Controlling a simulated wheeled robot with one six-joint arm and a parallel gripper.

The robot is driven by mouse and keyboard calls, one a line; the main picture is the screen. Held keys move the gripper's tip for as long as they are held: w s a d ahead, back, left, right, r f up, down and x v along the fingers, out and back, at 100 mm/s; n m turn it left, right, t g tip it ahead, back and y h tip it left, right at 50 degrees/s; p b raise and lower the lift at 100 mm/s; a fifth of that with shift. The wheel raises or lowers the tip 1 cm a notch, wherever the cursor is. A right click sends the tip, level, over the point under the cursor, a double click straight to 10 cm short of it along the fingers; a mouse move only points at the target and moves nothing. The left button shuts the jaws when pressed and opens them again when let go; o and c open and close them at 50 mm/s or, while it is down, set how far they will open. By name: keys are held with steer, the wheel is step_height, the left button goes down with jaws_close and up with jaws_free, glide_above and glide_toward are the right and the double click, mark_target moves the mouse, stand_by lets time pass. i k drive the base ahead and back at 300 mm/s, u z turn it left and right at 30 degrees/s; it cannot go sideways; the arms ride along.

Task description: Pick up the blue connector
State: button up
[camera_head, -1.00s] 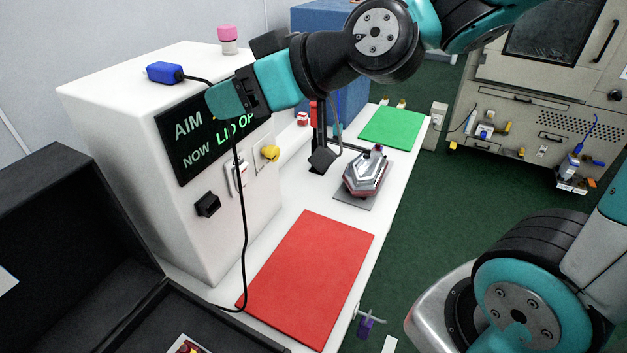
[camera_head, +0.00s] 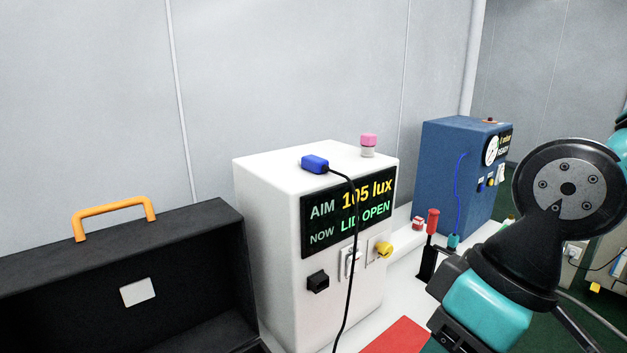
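The blue connector (camera_head: 314,163) lies on top of the white tester box (camera_head: 270,215), near its front edge. A black cable (camera_head: 354,240) runs from it down over the display and the front face.
A pink-capped button (camera_head: 368,145) stands on the tester's top. Its display reads AIM 105 lux, NOW LID OPEN. A black open case (camera_head: 120,265) is at left. A blue machine (camera_head: 455,170) and a red-handled lever (camera_head: 431,225) stand at right. A red mat (camera_head: 400,338) lies below.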

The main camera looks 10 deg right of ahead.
mark_target(315, 163)
steer(key=u, duration=0.1)
steer(key=k, duration=0.25)
steer(key=z, duration=0.75)
steer(key=i, duration=0.55)
steer(key=u, duration=1.65)
